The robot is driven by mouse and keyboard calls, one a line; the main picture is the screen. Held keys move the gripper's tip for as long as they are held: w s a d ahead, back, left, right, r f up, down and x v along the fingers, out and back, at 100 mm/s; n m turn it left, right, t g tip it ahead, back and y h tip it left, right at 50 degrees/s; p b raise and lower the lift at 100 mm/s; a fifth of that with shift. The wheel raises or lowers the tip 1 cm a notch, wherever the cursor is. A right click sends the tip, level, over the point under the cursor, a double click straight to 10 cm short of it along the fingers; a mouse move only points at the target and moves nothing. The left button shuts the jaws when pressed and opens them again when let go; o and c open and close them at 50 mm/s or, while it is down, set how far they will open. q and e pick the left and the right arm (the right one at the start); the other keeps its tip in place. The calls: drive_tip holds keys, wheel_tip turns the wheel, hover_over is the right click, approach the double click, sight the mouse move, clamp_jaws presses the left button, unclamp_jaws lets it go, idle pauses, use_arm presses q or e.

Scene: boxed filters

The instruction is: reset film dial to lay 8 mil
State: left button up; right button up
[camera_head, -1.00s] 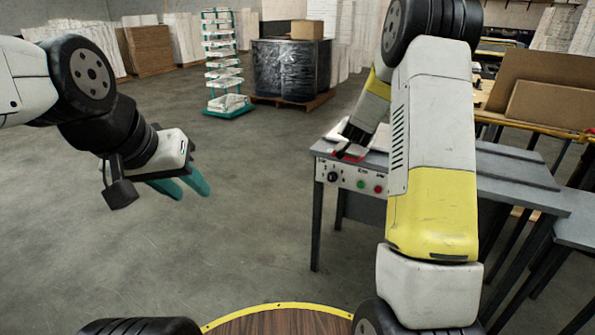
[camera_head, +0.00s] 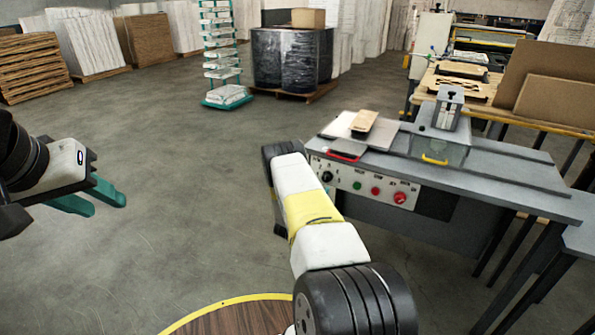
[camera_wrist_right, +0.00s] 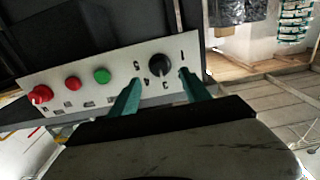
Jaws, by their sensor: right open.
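The black film dial (camera_head: 327,176) is at the left end of the white control panel (camera_head: 345,181) on the grey machine table. In the head view my right arm hides that gripper. My left gripper (camera_head: 108,200) is open and empty over the floor at the left.
A green button (camera_head: 357,185) and red buttons (camera_head: 375,191) sit right of the dial. A red-edged item (camera_head: 348,150) and a tan block (camera_head: 364,121) lie on the table above the panel. Floor at the left is clear.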

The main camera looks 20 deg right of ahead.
sight(325, 180)
drive_tip(key=x, duration=0.7)
drive_tip(key=shift+w, duration=0.1)
drive_tip(key=c, duration=1.2)
